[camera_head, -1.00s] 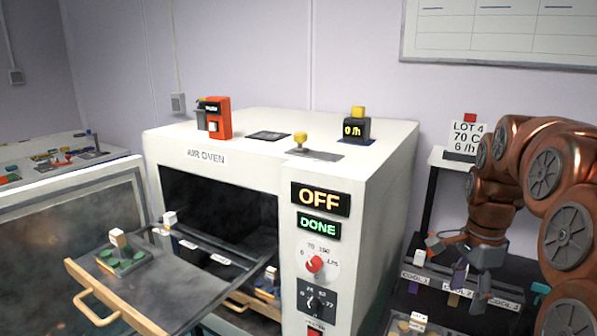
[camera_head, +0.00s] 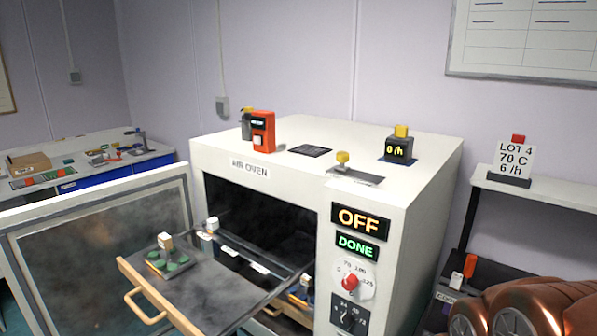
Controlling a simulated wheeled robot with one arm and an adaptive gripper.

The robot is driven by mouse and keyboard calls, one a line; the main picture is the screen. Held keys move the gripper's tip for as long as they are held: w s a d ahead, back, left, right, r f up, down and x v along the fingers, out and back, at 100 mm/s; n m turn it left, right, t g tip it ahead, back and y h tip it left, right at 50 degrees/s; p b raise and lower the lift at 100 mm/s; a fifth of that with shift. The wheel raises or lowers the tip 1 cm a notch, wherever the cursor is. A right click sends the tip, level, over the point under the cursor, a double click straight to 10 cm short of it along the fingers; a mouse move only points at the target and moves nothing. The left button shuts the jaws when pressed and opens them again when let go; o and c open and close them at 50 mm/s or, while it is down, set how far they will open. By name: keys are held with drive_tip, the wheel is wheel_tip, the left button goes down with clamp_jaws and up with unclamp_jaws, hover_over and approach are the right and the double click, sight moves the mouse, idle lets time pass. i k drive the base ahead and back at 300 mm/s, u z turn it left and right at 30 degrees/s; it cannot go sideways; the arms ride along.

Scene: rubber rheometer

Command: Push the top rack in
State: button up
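The top rack (camera_head: 225,296) is a dark tray with a wooden front bar and handle (camera_head: 141,306). It is pulled well out of the white air oven (camera_head: 262,144), whose door (camera_head: 105,225) stands open at the left. A small block with green pads (camera_head: 168,261) sits on the rack's left part. Another white-topped block (camera_head: 212,225) stands farther back by the rack's rear edge. The oven's signs read OFF (camera_head: 360,220) and DONE. My gripper is out of view; only part of my copper arm shows at the bottom right.
A lower rack (camera_head: 292,308) shows partly inside the oven, below the top rack. A shelf unit (camera_head: 548,188) with a LOT 4 sign stands at the right. A side bench (camera_head: 85,165) with small items is behind the door.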

sight(207, 297)
drive_tip(key=u, duration=1.5)
drive_tip(key=k, duration=0.6)
drive_tip(key=u, duration=0.8)
drive_tip(key=i, duration=1.15)
drive_tip(key=u, duration=0.55)
